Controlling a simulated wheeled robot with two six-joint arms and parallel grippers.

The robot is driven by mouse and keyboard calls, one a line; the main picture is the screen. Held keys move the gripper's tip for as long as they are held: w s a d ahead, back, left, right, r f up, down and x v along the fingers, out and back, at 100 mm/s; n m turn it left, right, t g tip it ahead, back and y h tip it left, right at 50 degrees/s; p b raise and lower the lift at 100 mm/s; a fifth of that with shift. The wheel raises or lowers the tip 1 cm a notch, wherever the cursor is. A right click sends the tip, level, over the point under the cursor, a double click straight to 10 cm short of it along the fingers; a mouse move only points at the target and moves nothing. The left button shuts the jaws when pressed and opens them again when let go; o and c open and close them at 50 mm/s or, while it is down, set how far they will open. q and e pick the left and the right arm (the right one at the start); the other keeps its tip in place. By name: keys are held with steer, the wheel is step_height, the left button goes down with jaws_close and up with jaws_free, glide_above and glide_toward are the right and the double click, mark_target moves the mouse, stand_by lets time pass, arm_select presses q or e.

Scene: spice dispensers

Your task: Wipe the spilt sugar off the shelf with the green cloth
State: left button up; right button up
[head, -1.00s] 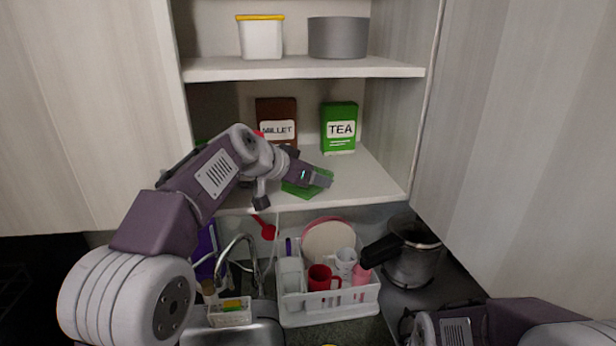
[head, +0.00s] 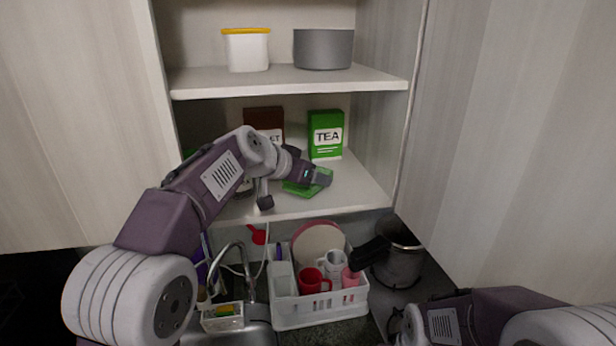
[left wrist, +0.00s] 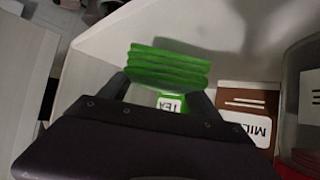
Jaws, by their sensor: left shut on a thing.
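My left gripper (head: 318,177) is shut on the green cloth (head: 303,188) over the right part of the lower shelf (head: 350,188). In the left wrist view the folded cloth (left wrist: 168,68) sits between the two fingers of the gripper (left wrist: 160,88). The cloth looks low at the shelf surface; I cannot tell how firmly it touches. I cannot make out any spilt sugar; the arm and cloth cover part of the shelf. My right gripper is not in view; only part of that arm shows at the lower right.
A green TEA box (head: 325,135) and a brown millet box (head: 264,120) stand behind the gripper. A white tub (head: 246,50) and grey pot (head: 323,49) stand on the upper shelf.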

arm_select(q)
steer(key=shift+r+p, duration=0.4)
steer(key=shift+r, duration=0.45)
steer(key=shift+s+f+b, duration=0.15)
steer(key=shift+s+b, duration=0.1)
steer(key=shift+b, duration=0.1)
steer(key=s+b, duration=0.1)
steer(key=s, duration=0.1)
steer(key=s+d+b, duration=0.1)
steer(key=s+b, duration=0.1)
steer(key=s, duration=0.1)
steer(key=s+b, duration=0.1)
steer(key=s, duration=0.2)
steer(key=shift+d+b, duration=0.35)
steer(key=s+d+b, duration=0.2)
steer(key=s+b, duration=0.1)
steer(key=s, duration=0.8)
steer(key=shift+s, duration=0.15)
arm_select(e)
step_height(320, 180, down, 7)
arm_select(q)
steer(key=shift+d, duration=0.1)
